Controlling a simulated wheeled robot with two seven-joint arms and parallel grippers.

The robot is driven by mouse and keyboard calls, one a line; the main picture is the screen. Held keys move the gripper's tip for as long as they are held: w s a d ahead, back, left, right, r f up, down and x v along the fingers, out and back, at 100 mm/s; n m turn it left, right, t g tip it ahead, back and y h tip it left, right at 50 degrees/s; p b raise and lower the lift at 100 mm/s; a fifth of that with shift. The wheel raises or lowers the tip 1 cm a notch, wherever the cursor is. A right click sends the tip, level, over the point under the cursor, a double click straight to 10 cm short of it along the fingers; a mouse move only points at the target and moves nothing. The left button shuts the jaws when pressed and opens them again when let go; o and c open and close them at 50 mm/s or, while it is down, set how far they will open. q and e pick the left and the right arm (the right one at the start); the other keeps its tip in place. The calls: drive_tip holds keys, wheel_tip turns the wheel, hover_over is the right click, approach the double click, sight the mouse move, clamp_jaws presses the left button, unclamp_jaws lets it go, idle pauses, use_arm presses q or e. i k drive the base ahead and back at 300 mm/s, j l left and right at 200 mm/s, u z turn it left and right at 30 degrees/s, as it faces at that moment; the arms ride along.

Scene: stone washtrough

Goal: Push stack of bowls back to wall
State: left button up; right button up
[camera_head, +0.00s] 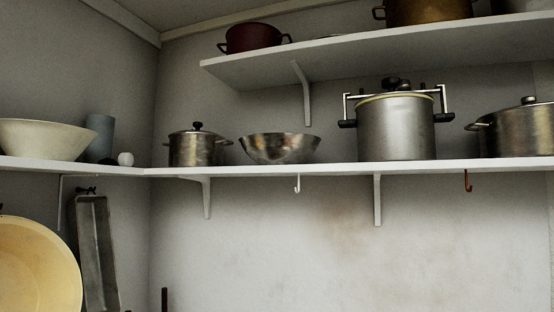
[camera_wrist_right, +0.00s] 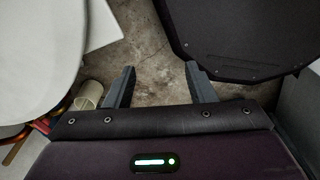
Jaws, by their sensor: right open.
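A shiny metal bowl (camera_head: 280,148) sits on the lower white shelf in the head view, between two pots. A wide cream bowl (camera_head: 42,140) sits on the left part of that shelf. I cannot tell whether either is one bowl or several nested. The grey wall (camera_head: 340,205) runs behind the shelves. My right gripper (camera_wrist_right: 160,84) shows in the right wrist view, with its fingers apart and nothing between them, over a stained floor. It is away from both bowls, and neither shows in that view. My left gripper is not in view.
A lidded pot (camera_head: 196,150) and a pressure cooker (camera_head: 396,127) flank the metal bowl. A grey cup (camera_head: 100,137) stands beside the cream bowl. An upper shelf (camera_head: 390,48) overhangs. In the wrist view, a cream container (camera_wrist_right: 88,96) lies left of my fingers.

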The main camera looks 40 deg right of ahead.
sight(265, 149)
drive_tip(key=z, duration=1.4)
